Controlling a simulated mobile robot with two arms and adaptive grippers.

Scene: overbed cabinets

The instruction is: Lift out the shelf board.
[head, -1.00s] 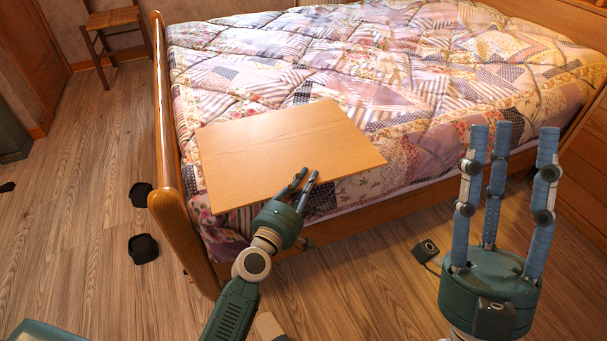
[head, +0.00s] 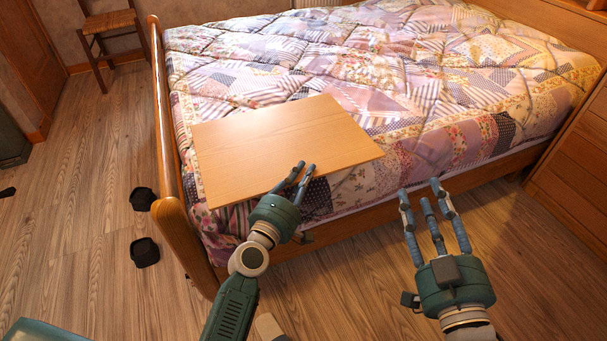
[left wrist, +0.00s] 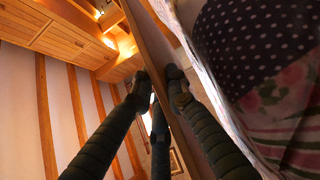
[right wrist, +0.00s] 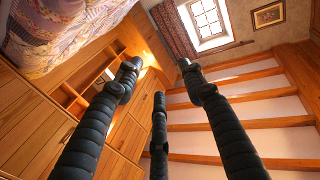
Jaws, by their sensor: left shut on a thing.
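The shelf board (head: 275,145) is a flat, light-brown wooden panel. In the head view it lies level over the near left corner of the bed; I cannot tell whether it touches the quilt. My left gripper (head: 298,172) is shut on the board's near edge. In the left wrist view the board (left wrist: 165,65) shows edge-on between the fingers. My right gripper (head: 427,192) is open and empty, to the right of the board and in front of the bed's side rail. Its spread fingers also show in the right wrist view (right wrist: 158,85) with nothing between them.
The bed (head: 390,70) has a patchwork quilt and a wooden footboard (head: 170,190) left of the board. A wooden drawer cabinet (head: 575,165) stands at the right. Two dark shoes (head: 143,225) lie on the floor at left. A chair (head: 108,30) stands at the back left.

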